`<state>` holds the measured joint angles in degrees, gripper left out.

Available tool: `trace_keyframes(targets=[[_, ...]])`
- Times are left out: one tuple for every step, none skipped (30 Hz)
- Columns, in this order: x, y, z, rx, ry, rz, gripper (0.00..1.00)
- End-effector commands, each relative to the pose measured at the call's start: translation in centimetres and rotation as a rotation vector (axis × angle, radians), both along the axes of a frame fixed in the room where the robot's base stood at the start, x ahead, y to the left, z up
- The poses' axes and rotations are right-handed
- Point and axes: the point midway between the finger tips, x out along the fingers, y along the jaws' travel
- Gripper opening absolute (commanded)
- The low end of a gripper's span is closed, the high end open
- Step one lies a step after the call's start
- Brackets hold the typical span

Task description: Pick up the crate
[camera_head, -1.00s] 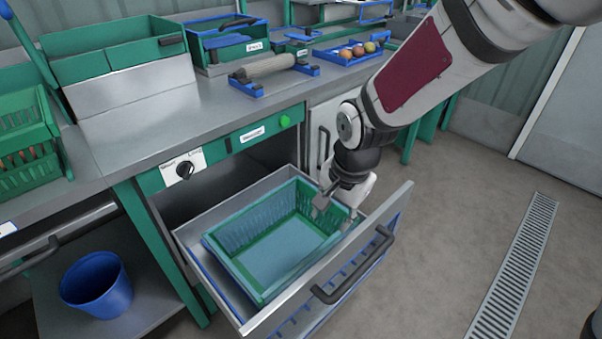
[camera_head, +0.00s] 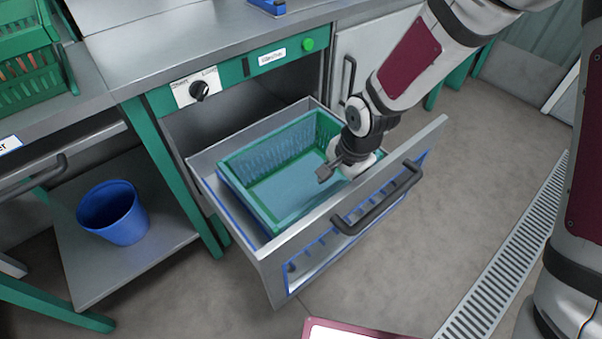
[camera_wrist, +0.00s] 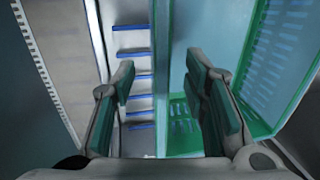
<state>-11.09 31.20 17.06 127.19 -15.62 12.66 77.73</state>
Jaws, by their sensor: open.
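The green crate (camera_head: 280,148) is empty and sits in a pulled-out metal drawer (camera_head: 262,252). My gripper (camera_head: 325,172) is over the crate's right end in the head view, pointing down. In the wrist view my gripper (camera_wrist: 160,95) is open and empty. The crate's rim (camera_wrist: 162,60) runs between the two fingers in that picture, with the crate's inside to the right and the drawer's blue slats to the left. I cannot tell whether the fingertips are below the rim. Part of the crate's right end is hidden by my gripper.
The drawer's front has a dark handle (camera_head: 378,200). A counter (camera_head: 150,55) stands above the drawer. A blue bucket (camera_head: 118,220) stands on a low shelf to the left. The floor (camera_head: 400,260) is clear right of the drawer, with a drain grate (camera_head: 510,260).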

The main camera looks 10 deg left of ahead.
Motion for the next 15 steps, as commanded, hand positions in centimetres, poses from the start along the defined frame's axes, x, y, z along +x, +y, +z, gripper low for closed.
trace_keyframes(targets=[[0.0,0.0,-0.2,0.000,0.000,0.001,0.41],[0.1,0.1,-0.4,0.000,0.000,0.001,0.41],[0.1,0.1,-0.6,0.000,0.000,0.002,0.41],[0.1,0.2,-0.9,-0.001,0.000,0.002,0.41],[0.1,0.2,-1.3,0.000,0.001,0.002,0.41],[0.2,0.3,-1.8,-0.001,0.002,0.002,0.41],[0.2,0.4,-2.3,-0.001,0.002,0.001,0.41],[0.3,0.4,-2.7,-0.001,0.002,0.002,0.41],[0.4,0.6,-3.3,-0.001,0.001,0.003,0.41],[0.4,0.6,-3.8,0.000,0.001,0.002,0.41],[0.5,0.7,-4.2,0.000,0.001,0.001,0.41],[0.6,0.7,-4.6,-0.001,0.002,0.002,0.41],[0.6,0.8,-4.8,-0.002,0.001,0.002,0.41],[0.6,0.8,-4.9,-0.001,0.000,0.002,0.41],[0.6,0.8,-5.0,-0.001,0.000,0.001,0.41]])
